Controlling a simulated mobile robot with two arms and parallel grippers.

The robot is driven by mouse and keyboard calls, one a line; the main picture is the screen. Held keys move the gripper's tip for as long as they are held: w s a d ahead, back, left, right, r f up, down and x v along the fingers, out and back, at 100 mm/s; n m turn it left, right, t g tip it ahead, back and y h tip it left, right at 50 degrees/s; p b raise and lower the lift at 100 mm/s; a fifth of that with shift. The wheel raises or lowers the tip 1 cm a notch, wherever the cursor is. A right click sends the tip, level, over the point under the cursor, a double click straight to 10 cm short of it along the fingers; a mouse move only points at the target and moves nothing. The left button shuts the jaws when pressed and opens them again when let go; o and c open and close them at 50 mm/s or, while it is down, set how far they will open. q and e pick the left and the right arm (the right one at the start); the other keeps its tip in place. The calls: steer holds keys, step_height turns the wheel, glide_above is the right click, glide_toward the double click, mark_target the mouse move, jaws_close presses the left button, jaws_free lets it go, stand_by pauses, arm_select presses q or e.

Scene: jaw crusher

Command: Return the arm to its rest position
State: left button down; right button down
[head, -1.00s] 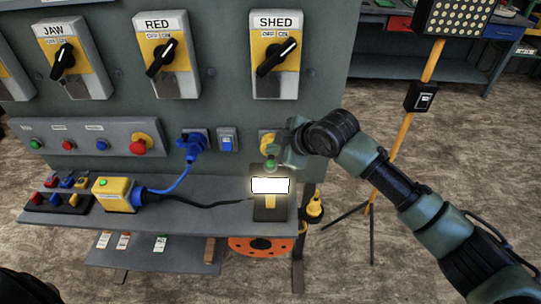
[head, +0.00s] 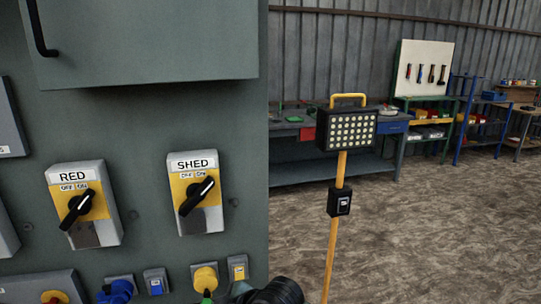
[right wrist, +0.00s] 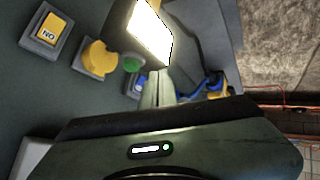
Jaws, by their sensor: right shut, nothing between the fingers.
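My right arm (head: 274,291) shows only as a dark joint at the bottom edge of the head view, in front of the panel's lower right corner. In the right wrist view my right gripper (right wrist: 158,88) is shut, with nothing visible held in it. Its fingers point toward a bright white lit rectangle (right wrist: 151,34) and a green round part (right wrist: 131,64); I cannot tell whether they touch. A yellow socket (right wrist: 98,58) is up and left of the fingertips. My left gripper is out of view.
The grey-green panel (head: 145,120) fills the left, with RED (head: 82,204) and SHED (head: 195,192) rotary switches. A work light (head: 347,130) on a yellow pole stands right of the panel. Open floor (head: 440,220) lies farther right, before benches at the back wall.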

steer(key=s+d+f+m+h, duration=0.3)
steer(key=s+d+f+m, duration=0.15)
steer(key=s+d, duration=0.6)
steer(key=s+d+f+m+g+h, duration=0.15)
steer(key=s+d+f+m, duration=0.4)
steer(key=d, duration=0.75)
steer(key=s+d+f+m+h, duration=0.35)
steer(key=s+d+m, duration=0.25)
steer(key=s+d, duration=0.45)
step_height(320, 180, down, 27)
steer(key=s, duration=0.1)
steer(key=s+d+f+n+g, duration=0.1)
steer(key=s+d+f+g, duration=0.1)
steer(key=s+f, duration=1.2)
steer(key=shift+s+d+f+b, duration=0.3)
steer(key=shift+s+d, duration=0.4)
steer(key=shift+s, duration=0.15)
